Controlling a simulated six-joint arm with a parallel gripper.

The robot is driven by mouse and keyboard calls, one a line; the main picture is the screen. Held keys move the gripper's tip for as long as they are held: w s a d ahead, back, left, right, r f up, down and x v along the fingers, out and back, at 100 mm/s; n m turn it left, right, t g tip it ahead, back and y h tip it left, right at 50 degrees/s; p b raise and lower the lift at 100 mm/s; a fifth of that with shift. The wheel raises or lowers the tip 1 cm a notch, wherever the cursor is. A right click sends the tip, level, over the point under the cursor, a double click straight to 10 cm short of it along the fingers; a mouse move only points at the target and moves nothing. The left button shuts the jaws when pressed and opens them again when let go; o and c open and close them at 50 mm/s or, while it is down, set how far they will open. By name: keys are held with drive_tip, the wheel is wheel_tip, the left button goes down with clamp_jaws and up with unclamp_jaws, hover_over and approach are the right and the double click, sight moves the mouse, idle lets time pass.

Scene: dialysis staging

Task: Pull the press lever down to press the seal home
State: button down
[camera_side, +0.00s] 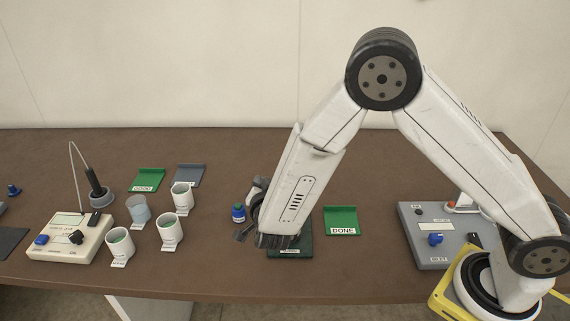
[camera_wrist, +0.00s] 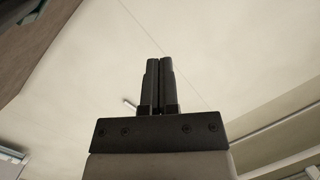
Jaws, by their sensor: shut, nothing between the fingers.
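My gripper shows in the wrist view (camera_wrist: 158,62) with its two dark fingers close together and nothing between them. In the side view the end of my arm is low over the middle of the table, and the fingers are hard to make out there. A dark green labelled base (camera_side: 304,243) sits under and just right of my wrist, partly covered by it. I cannot make out a press lever or a seal; my arm may hide them. The wrist view shows mostly pale wall, with no task object clear.
A green DONE tray (camera_side: 342,218) lies right of my wrist. A grey panel box (camera_side: 418,252) with a blue knob stands near my base. At left are several white cups (camera_side: 169,232), a cream meter (camera_side: 62,254) and a corded probe (camera_side: 97,185).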

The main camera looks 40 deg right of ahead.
drive_tip(key=w+d+f+m+g+y, duration=0.2)
drive_tip(key=w+d+m+g+y, duration=0.3)
drive_tip(key=w+d+m+y, duration=0.15)
drive_tip(key=s+d+r+m+g+y, duration=0.2)
drive_tip(key=s+d+m+g+y, duration=0.1)
drive_tip(key=s, duration=0.5)
drive_tip(key=s+d+r+m+g+y, duration=0.3)
drive_tip(key=s+m+g+y, duration=0.3)
drive_tip(key=s+y, duration=0.1)
drive_tip(key=shift+s+d+r+y, duration=0.2)
drive_tip(key=shift+s+y, duration=0.2)
drive_tip(key=shift+y, duration=0.15)
drive_tip(key=shift+m, duration=0.25)
drive_tip(key=x, duration=1.4)
drive_tip(key=shift+f, duration=0.1)
